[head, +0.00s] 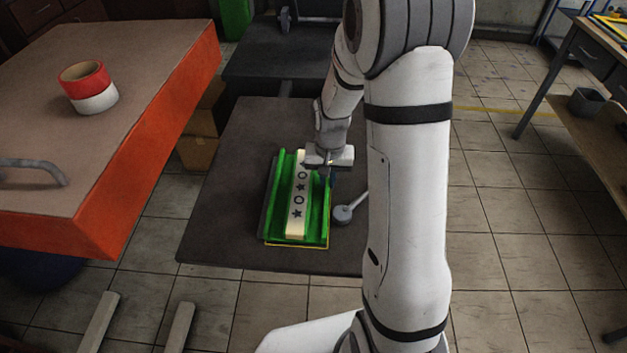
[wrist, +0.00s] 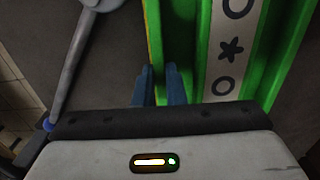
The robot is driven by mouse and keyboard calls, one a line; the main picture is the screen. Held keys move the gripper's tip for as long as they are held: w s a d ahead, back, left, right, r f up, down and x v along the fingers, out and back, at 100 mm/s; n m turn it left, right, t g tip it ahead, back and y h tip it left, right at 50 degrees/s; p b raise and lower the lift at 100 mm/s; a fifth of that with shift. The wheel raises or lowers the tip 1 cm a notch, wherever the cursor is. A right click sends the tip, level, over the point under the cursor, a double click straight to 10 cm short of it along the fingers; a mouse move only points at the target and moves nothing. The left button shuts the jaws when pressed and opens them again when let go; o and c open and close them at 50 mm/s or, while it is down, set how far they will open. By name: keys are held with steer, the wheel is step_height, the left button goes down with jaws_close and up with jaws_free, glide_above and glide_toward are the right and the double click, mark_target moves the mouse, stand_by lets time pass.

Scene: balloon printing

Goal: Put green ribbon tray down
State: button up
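The green ribbon tray (head: 319,222) is a long green trough. It lies lengthwise on a dark grey table top (head: 224,219) in the head view. A white ribbon strip (head: 296,222) with dark stars and rings runs along its middle. The tray also fills the upper right of the wrist view (wrist: 177,30). My gripper is at the tray's right long side near its far end. In the wrist view its two blue fingers (wrist: 159,86) stand on either side of the tray's side wall, with green between them, and look shut on it.
A grey lever with a round knob (head: 343,214) stands close right of the tray. A yellow line shows along the tray's near edge. An orange-sided table (head: 110,165) with red and white tape rolls (head: 88,88) is at left. Dark table top is bare left of the tray.

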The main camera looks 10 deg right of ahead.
steer(key=o, duration=0.5)
steer(key=shift+c, duration=0.2)
